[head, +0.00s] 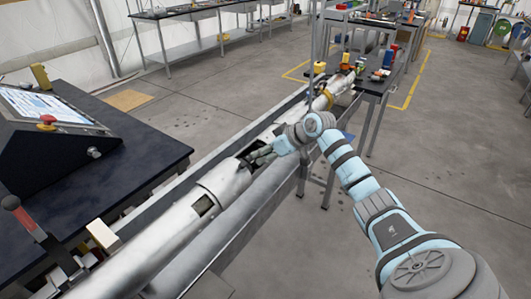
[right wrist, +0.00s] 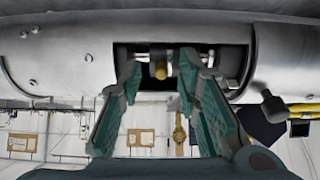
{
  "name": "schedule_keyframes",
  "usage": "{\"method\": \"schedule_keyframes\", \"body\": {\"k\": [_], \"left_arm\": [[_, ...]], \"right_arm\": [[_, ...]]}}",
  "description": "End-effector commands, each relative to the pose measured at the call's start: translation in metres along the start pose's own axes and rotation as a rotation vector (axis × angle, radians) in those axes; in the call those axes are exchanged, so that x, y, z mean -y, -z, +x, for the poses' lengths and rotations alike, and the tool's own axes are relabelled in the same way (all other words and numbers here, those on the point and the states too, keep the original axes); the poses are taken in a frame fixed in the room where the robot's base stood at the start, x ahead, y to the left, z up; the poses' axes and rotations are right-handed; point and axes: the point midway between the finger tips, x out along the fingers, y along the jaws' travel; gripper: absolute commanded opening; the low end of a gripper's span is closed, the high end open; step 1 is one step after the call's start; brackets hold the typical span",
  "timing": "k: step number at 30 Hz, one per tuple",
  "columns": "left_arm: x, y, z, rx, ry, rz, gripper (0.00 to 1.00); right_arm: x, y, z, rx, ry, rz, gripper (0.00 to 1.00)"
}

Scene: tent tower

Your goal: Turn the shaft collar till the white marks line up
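A long silver tube (head: 222,183) runs diagonally through the head view, with a dark opening in its side. My right gripper (head: 262,155) is at that opening. In the right wrist view the opening (right wrist: 232,60) shows a bright metal shaft (right wrist: 143,57) with a brass-coloured piece (right wrist: 160,70) at its middle, which I take to be part of the shaft collar. My right gripper (right wrist: 160,84) is open, its green-padded fingers on either side of the brass piece. I cannot tell whether they touch anything. I cannot make out the white marks clearly. My left gripper is not in view.
A dark table (head: 75,200) with a sloped console (head: 45,120) stands at the left. A red-handled lever (head: 25,220) is at lower left. A cluttered workbench (head: 372,83) stands beyond the tube's far end. The floor (head: 450,150) at right is clear.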

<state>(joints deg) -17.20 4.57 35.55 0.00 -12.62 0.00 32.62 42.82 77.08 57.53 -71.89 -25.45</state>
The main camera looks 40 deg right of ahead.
Motion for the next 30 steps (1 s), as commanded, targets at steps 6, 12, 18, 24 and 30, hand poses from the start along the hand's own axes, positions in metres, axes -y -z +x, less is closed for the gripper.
{"method": "schedule_keyframes", "body": {"k": [6,12,18,24,30], "left_arm": [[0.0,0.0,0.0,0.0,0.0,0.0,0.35],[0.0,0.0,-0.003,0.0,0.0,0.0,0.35],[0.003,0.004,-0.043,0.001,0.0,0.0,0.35],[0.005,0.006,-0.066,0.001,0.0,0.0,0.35],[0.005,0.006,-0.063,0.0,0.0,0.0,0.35]], "right_arm": [[0.0,0.0,0.0,0.0,0.0,0.001,0.0],[0.0,0.001,-0.001,0.004,0.001,0.002,0.0],[0.0,0.015,-0.006,0.11,0.001,0.008,0.0],[0.0,0.021,-0.001,0.258,0.002,0.004,0.0],[0.001,0.018,0.003,0.271,0.001,-0.001,0.0]]}}
